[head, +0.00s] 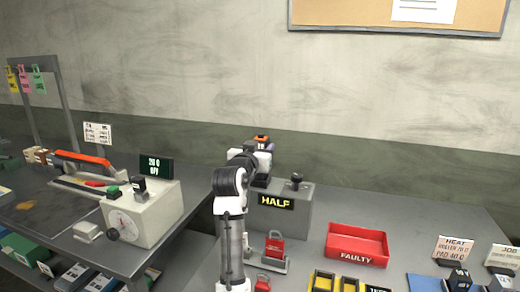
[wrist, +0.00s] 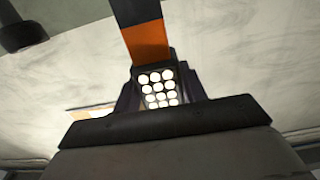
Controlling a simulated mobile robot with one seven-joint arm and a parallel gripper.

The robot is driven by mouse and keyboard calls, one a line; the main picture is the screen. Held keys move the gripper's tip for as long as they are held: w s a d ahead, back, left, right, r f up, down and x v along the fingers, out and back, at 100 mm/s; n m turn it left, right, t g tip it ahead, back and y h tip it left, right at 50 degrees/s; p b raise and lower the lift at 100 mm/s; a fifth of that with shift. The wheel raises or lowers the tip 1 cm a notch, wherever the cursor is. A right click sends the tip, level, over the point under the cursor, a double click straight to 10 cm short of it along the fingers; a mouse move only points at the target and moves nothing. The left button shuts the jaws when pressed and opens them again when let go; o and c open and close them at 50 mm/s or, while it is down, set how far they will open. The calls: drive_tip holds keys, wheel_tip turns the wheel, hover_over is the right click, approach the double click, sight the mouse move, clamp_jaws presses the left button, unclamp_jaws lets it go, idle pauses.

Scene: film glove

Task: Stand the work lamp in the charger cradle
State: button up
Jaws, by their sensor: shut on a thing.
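The work lamp (wrist: 146,40) shows in the wrist view as an orange and black body with a panel of several round white lights. My gripper (wrist: 160,100) is shut on it. In the head view my gripper (head: 264,155) is above the grey box marked HALF, and the lamp's orange end (head: 262,138) shows at its top. The arm hides most of the lamp there. I cannot pick out the charger cradle for certain; a dark piece on the grey box, beneath the gripper, is partly hidden by the arm.
The grey HALF box (head: 293,222) has a black knob (head: 296,180) on top. A red FAULTY tray (head: 357,245) stands to its right, and a red padlock-like item (head: 275,244) in front. A cream dial box (head: 148,212) stands on the left bench. Bare bench lies behind the tray.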

drive_tip(key=shift+s+f+b, duration=0.1)
drive_tip(key=shift+f+b, duration=0.55)
drive_tip(key=shift+f, duration=0.35)
drive_tip(key=o, duration=1.2)
drive_tip(key=shift+f, duration=0.1)
drive_tip(key=shift+s+f, duration=0.1)
